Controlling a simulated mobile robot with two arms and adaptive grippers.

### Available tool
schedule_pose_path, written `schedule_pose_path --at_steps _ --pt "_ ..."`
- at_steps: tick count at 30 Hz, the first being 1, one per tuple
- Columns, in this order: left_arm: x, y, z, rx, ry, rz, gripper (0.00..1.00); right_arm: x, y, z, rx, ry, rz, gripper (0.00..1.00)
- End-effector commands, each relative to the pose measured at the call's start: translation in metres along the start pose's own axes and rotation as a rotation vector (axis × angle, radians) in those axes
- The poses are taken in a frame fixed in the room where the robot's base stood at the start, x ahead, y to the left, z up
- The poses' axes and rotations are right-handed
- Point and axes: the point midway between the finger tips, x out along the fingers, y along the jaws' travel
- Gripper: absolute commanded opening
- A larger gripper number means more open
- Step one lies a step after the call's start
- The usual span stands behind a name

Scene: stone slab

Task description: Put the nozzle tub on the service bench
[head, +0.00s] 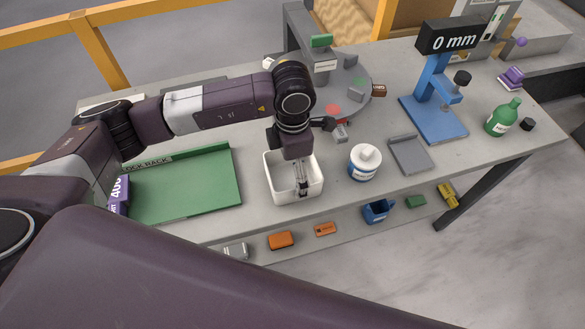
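A white open-topped tub (275,186), which I take to be the nozzle tub, is at the front edge of the grey service bench (262,140). I cannot tell whether it rests on the bench or hangs just above it. My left gripper (301,184) points down into the tub from above, its fingers inside the rim. Whether the fingers are open or closed on something is unclear, and the tub's contents are mostly hidden. My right gripper is out of view.
A green tray (190,190) lies left of the tub. A white-and-blue jar (365,165) stands close on its right, then a grey tray (410,155) and a blue gauge stand (432,118). A lower shelf (345,230) holds several small items.

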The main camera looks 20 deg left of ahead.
Motion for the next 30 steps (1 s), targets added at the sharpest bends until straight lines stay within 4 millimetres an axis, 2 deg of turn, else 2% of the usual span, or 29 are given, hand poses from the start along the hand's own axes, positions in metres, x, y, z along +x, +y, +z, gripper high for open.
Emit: schedule_pose_path --at_steps 12,14,17,24,30 --pt "-0.005 0.000 0.000 -0.001 0.000 0.000 1.00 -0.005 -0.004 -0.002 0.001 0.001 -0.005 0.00" --pt "-0.008 0.001 0.001 0.000 -0.003 0.002 1.00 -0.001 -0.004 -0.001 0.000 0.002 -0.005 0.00" --pt "-0.025 0.001 0.001 0.001 -0.006 0.004 1.00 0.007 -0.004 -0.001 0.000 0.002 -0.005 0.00" --pt "-0.079 0.001 0.001 0.002 -0.005 0.006 1.00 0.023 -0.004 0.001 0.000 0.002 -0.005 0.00" --pt "-0.111 0.001 0.001 0.000 -0.002 0.002 1.00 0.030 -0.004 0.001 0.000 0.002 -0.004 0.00"
